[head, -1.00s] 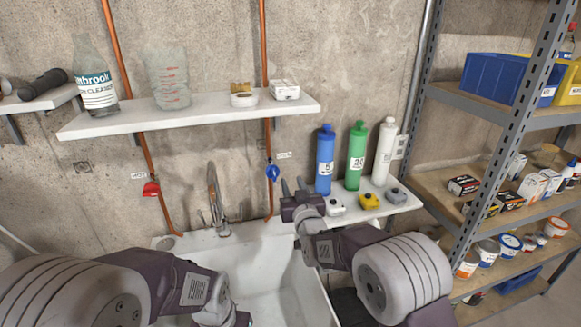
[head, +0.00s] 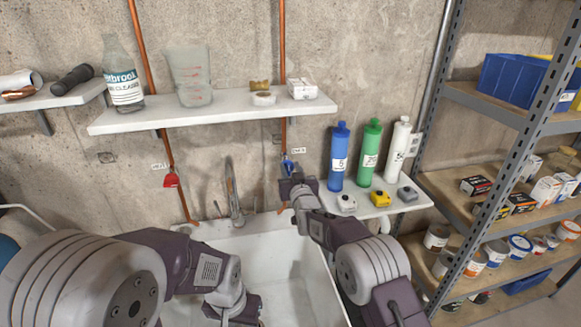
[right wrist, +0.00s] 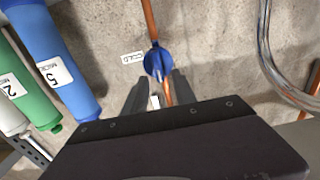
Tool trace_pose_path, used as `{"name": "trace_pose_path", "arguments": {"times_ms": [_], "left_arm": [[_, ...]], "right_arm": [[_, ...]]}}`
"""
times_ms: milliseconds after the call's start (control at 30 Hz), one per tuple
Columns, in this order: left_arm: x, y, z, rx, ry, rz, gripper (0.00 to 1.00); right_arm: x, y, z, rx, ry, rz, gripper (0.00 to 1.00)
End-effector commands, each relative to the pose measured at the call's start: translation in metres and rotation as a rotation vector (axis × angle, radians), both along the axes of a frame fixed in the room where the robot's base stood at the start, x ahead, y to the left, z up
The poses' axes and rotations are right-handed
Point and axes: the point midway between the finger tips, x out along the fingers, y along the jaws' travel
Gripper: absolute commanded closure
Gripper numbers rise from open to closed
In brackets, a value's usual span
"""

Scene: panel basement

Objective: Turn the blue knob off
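The blue knob (head: 288,166) is on the right copper pipe above the sink, partly hidden by my right gripper in the head view. In the right wrist view the blue knob (right wrist: 158,62) shows just beyond and between the fingertips. My right gripper (head: 289,176) is in front of and just below the knob. Its two fingers also show apart in the right wrist view (right wrist: 159,80), with nothing clearly gripped; I cannot tell whether they touch the knob. My left gripper (head: 238,306) is low over the sink, mostly hidden by its own wrist.
A red knob (head: 171,180) is on the left copper pipe. The faucet (head: 233,190) stands at the back of the white sink (head: 285,295). Blue, green and white bottles stand on a low shelf (head: 395,205) right of the gripper. A wall shelf (head: 220,112) hangs above.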

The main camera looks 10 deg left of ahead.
Motion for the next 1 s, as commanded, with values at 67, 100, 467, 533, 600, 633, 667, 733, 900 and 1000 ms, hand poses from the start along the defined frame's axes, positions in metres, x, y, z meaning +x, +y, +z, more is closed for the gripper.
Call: {"name": "trace_pose_path", "arguments": {"times_ms": [67,100,467,533,600,633,667,733,900,1000], "left_arm": [[0.0,0.0,0.001,0.0,0.0,0.0,0.64],[0.0,0.0,0.001,0.0,0.0,0.0,0.64],[0.0,0.0,0.001,0.0,0.0,0.0,0.64],[0.0,0.0,0.001,0.0,0.0,0.0,0.64],[0.0,0.0,0.0,0.0,0.0,0.0,0.64],[0.0,0.0,0.0,0.0,0.0,0.0,0.64],[0.0,0.0,-0.001,0.0,0.0,0.0,0.64],[0.0,0.0,-0.003,0.0,0.0,0.0,0.64],[0.0,0.0,-0.015,0.0,0.0,0.0,0.64],[0.0,0.0,-0.027,0.0,0.0,0.0,0.64]], "right_arm": [[0.002,0.001,0.0,0.0,0.0,0.0,0.67],[0.002,0.001,0.0,0.0,0.0,0.0,0.67],[0.002,0.001,0.0,0.0,0.0,0.0,1.0],[0.002,0.001,0.0,0.0,0.0,0.0,1.0],[0.002,0.001,0.0,0.001,0.0,0.0,1.0],[0.002,0.001,0.0,0.002,0.001,0.0,1.0],[0.002,0.001,-0.001,0.004,0.002,0.0,1.0],[0.002,0.001,-0.001,0.012,0.004,0.0,1.0],[0.003,0.0,-0.004,0.069,0.027,0.0,1.0],[0.003,-0.002,-0.006,0.128,0.051,0.0,1.0]]}}
